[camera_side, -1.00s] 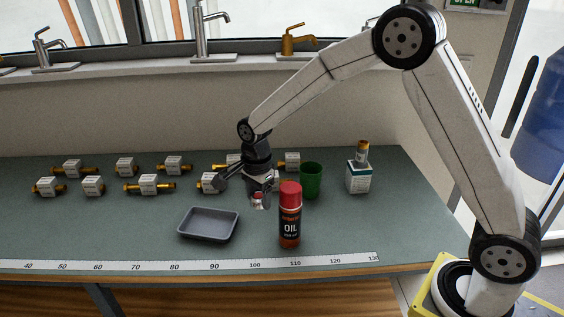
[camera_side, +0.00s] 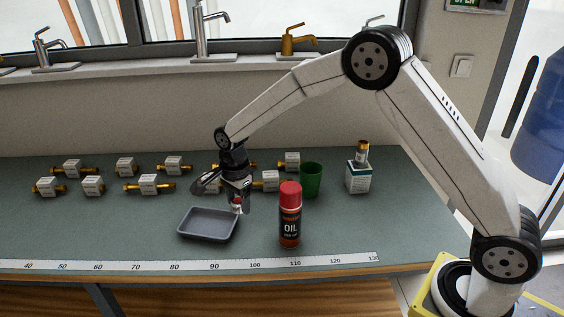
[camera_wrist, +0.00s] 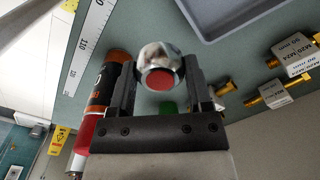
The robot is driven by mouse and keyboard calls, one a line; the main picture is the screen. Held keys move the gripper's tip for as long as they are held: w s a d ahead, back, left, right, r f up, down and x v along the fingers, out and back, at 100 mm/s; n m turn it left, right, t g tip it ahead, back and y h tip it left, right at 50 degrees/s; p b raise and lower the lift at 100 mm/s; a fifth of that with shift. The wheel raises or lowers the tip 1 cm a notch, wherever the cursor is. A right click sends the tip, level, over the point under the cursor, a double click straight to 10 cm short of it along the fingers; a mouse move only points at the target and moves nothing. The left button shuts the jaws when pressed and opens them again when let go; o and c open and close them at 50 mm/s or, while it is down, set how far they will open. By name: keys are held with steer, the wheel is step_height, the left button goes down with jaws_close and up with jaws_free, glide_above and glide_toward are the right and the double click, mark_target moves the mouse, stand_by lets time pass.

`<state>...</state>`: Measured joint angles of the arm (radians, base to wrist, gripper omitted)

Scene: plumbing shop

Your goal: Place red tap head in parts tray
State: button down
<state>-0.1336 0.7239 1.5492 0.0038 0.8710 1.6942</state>
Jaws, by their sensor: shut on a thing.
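The tap head (camera_wrist: 160,66) is a shiny metal piece with a red round face, held between the two fingers of my gripper (camera_wrist: 161,84) in the wrist view. In the side view my gripper (camera_side: 237,204) is shut on the tap head (camera_side: 238,201), which is small and partly hidden by the fingers there. The grey parts tray (camera_side: 207,239) lies on the bench just left of and in front of my gripper. It looks empty. The tap head is near the tray's right rear corner, above bench level. The tray's edge also shows at the top of the wrist view (camera_wrist: 222,36).
A red-capped oil can (camera_side: 290,222) stands right of the tray, close to my gripper. A green cup (camera_side: 311,181) and a white box (camera_side: 358,178) stand farther right. Boxed brass fittings (camera_side: 149,185) line the bench behind. A measuring strip (camera_side: 150,267) runs along the front edge.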

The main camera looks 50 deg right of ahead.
glide_above(220, 227)
steer(key=f, duration=0.7)
steer(key=shift+s, duration=0.25)
steer(key=shift+f, duration=0.1)
steer(key=shift+w+f, duration=0.15)
steer(key=shift+w, duration=0.05)
steer(key=shift+f, duration=1.5)
steer(key=shift+f, duration=0.15)
steer(key=shift+c, duration=1.4)
jaws_free()
